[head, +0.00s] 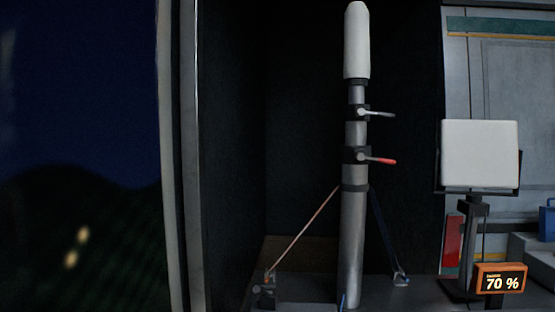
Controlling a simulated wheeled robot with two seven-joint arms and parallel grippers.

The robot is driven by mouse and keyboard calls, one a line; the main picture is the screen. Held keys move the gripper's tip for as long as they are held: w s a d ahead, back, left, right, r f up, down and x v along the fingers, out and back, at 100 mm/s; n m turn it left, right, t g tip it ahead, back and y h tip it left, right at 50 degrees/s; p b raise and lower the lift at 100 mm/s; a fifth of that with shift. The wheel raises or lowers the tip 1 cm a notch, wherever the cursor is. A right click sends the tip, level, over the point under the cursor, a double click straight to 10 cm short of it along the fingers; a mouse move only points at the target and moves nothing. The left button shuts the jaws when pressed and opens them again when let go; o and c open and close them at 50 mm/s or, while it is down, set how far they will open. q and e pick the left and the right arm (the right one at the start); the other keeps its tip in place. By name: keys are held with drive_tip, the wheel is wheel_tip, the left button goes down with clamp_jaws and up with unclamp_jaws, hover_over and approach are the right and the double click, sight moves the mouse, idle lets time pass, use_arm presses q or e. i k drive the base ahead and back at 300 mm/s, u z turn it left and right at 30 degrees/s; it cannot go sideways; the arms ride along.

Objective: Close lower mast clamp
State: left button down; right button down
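A grey upright mast (354,235) with a thick white top section (357,42) stands in the middle of the head view. Its lower clamp (356,155) is a dark collar with a red-tipped lever (380,160) sticking out to the right, tilted slightly down. Above it is an upper clamp (356,113) with a grey lever (379,115) also pointing right. Neither of my grippers shows in the head view, and nothing touches either lever.
An orange strap (303,229) and a dark strap (386,228) run from the mast to the base on either side. A white panel on a stand (480,154) and an orange-framed display reading 70 % (501,281) stand at right. A pale vertical post (180,150) is at left.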

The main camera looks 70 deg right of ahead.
sight(360, 156)
drive_tip(key=u, duration=0.2)
drive_tip(key=k, duration=0.7)
drive_tip(key=z, duration=1.7)
